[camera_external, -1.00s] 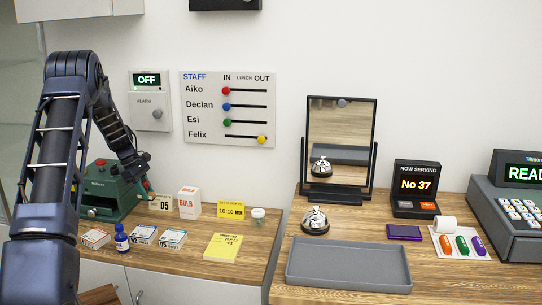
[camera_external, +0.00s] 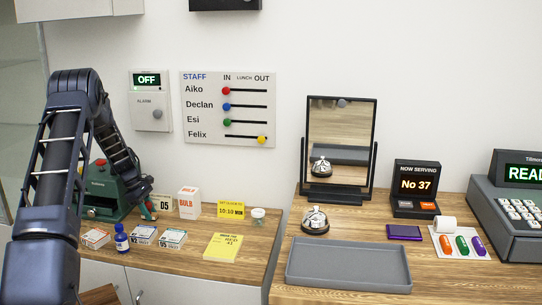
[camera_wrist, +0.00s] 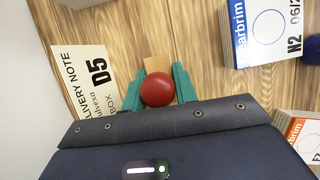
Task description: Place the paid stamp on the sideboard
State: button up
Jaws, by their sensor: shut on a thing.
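In the wrist view, a round red knob (camera_wrist: 158,89) with a tan wooden-looking piece behind it sits between my green fingertips. It looks like the handle of the paid stamp; no lettering on it shows. My gripper (camera_wrist: 158,90) is shut on this stamp. In the external view, my gripper (camera_external: 149,211) is low over the left wooden-topped cabinet, which looks like the sideboard (camera_external: 190,260), and the stamp is mostly hidden there. I cannot tell whether the stamp touches the wood.
The D5 delivery note (camera_wrist: 84,85) stands close beside my gripper. Bulb box (camera_external: 189,203), date sign (camera_external: 231,210), small cup (camera_external: 258,215), yellow pad (camera_external: 226,247), blue bottle (camera_external: 122,240) and small boxes (camera_external: 172,238) crowd the top. A green machine (camera_external: 103,190) is to the left.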

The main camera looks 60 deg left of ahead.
jog(key=shift+f, duration=0.1)
jog(key=o, duration=1)
jog(key=shift+c, duration=0.2)
jog(key=w+d+r+v, duration=0.1)
jog(key=w+d+v, duration=0.1)
jog(key=v, duration=0.9)
jog(key=shift+s+a+r, duration=0.15)
jog(key=shift+r, duration=0.15)
jog(key=shift+r, duration=0.1)
